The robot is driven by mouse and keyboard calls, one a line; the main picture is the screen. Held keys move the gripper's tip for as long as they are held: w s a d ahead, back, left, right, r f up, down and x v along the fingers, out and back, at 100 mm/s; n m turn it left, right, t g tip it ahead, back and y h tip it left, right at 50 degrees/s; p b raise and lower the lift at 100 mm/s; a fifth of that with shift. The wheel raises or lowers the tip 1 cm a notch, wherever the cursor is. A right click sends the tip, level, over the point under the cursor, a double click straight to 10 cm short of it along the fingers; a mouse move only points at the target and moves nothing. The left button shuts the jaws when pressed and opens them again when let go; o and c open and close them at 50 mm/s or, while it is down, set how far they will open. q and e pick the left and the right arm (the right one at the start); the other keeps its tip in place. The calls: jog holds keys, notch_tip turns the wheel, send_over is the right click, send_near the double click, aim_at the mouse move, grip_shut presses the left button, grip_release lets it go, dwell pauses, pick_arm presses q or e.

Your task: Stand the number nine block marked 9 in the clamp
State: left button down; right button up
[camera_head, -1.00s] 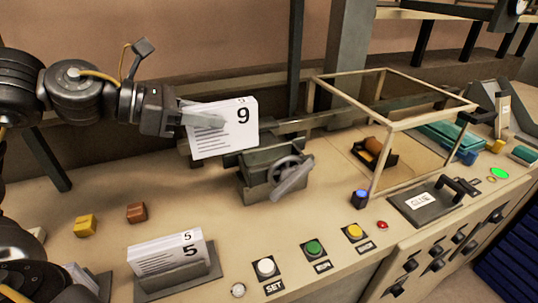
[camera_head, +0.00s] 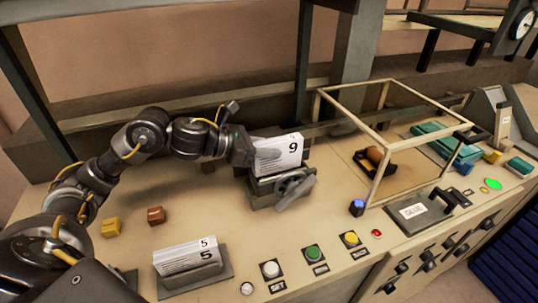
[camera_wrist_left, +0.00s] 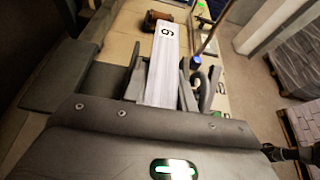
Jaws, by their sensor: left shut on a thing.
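The number nine block (camera_head: 280,156) is a white block of pages marked 9. It stands upright at the clamp (camera_head: 272,188), a dark metal vise with a hand lever, its lower edge at the jaws. Whether it rests on the clamp's floor is hidden. My left gripper (camera_head: 252,152) is shut on the block from its left side. In the left wrist view the block (camera_wrist_left: 166,70) lies between the fingers, with the 9 on its far end.
A block marked 5 (camera_head: 187,256) stands in a dark holder at the front left. Yellow (camera_head: 110,227) and brown (camera_head: 156,215) cubes lie behind it. SET (camera_head: 270,269), green and yellow buttons line the front. A framed guard (camera_head: 420,136) and the GLUE lid (camera_head: 414,211) are at right.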

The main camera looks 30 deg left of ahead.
aim_at(270, 160)
pick_arm(q)
jog(key=shift+w+f, duration=0.1)
jog(key=shift+w, duration=0.05)
jog(key=f+p, duration=0.1)
jog(key=f, duration=0.1)
jog(key=shift+w+d+f+p, duration=0.2)
jog(key=shift+w+f+p, duration=0.15)
jog(key=shift+f, duration=0.55)
jog(key=shift+f, duration=0.15)
jog(key=c, duration=1.6)
grip_release()
jog(key=shift+f, duration=0.1)
jog(key=o, duration=0.5)
jog(key=shift+s, duration=0.1)
